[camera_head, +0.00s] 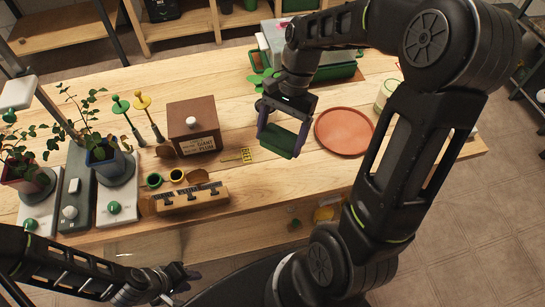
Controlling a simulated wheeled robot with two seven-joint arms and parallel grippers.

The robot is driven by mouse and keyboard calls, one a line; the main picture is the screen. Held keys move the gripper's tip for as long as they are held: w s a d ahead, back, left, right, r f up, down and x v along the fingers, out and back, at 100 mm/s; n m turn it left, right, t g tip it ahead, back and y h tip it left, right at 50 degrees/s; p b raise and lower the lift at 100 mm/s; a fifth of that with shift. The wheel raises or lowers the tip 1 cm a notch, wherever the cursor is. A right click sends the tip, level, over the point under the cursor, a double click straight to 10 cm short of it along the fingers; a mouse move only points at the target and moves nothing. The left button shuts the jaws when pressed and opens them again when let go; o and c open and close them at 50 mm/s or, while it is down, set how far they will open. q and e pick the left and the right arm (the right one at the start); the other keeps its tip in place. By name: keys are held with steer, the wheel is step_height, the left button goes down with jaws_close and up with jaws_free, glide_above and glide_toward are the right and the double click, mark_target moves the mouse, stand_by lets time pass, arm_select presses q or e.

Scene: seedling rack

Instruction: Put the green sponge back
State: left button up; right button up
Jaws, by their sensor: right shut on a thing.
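The green sponge (277,140) is a flat green block held between the purple-sided fingers of my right gripper (283,143). My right gripper is shut on it, above the middle of the wooden table, left of the terracotta saucer (344,131). Whether the sponge touches the table is hard to tell. My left gripper (180,281) is low at the front left, off the table's front edge and away from the sponge; its fingers are dark and small, so their opening is unclear.
A brown box (192,127) with a white knob stands left of the sponge. A wooden block (190,197) with hooks is near the front edge. Potted plants (101,158) stand on scales at the left. A green-based bin (338,72) is behind. Bare table lies in front of the sponge.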

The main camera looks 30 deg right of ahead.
steer(key=shift+s, duration=0.1)
glide_above(276, 171)
steer(key=d, duration=0.1)
steer(key=shift+w+d+f+p, duration=0.1)
steer(key=shift+w+f+p, duration=0.05)
steer(key=shift+f, duration=1.4)
steer(key=shift+w+d+f+p, duration=0.1)
steer(key=shift+f+p, duration=0.05)
steer(key=shift+f, duration=1.4)
steer(key=shift+f, duration=1.9)
steer(key=shift+f, duration=0.2)
steer(key=o, duration=1.1)
steer(key=shift+o, duration=0.2)
steer(key=shift+r, duration=0.15)
steer(key=b+v, duration=0.1)
steer(key=v, duration=1.1)
